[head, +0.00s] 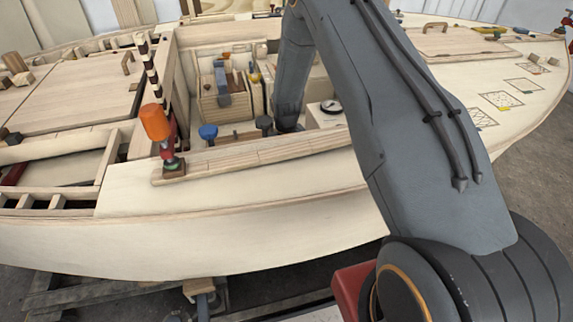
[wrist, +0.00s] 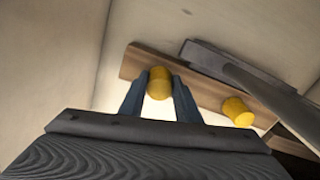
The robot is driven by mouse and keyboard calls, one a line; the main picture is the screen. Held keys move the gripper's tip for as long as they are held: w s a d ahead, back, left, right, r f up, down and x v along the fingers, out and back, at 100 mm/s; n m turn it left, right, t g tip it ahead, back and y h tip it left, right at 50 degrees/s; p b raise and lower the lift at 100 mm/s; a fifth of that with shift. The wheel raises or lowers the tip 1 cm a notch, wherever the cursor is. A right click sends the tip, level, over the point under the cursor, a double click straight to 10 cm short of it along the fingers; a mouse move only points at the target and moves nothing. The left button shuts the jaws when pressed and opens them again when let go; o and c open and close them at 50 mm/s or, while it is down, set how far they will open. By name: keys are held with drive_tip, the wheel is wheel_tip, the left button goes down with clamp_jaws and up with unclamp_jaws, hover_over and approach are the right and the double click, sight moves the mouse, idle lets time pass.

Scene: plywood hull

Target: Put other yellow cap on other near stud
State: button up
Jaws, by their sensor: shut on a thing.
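In the wrist view my gripper (wrist: 160,88) is shut on a yellow cap (wrist: 159,82), one finger on each side of it. The cap is in front of a brown wooden strip (wrist: 208,91); I cannot tell whether it touches the strip. A second yellow cap (wrist: 238,111) sits on the strip to the right, apart from my gripper. Any stud under either cap is hidden. In the head view my gripper is out of sight down in the hull opening, behind the rim and my arm, and neither cap can be made out.
A dark grey bar (wrist: 235,66) crosses close to the strip. Pale hull panels (wrist: 60,60) enclose the left. Around the opening are an orange-handled clamp (head: 155,122), a blue knob (head: 208,132), a black knob (head: 264,122), a wooden tool box (head: 222,105) and a white gauge box (head: 326,114).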

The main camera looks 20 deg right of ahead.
drive_tip(key=shift+f, duration=0.3)
drive_tip(key=shift+f, duration=0.2)
drive_tip(key=o, duration=1.1)
drive_tip(key=shift+c, duration=0.2)
drive_tip(key=shift+r, duration=0.1)
wheel_tip(320, 180, up, 11)
drive_tip(key=shift+a+f, duration=0.1)
drive_tip(key=shift+f, duration=0.05)
drive_tip(key=shift+r, duration=0.7)
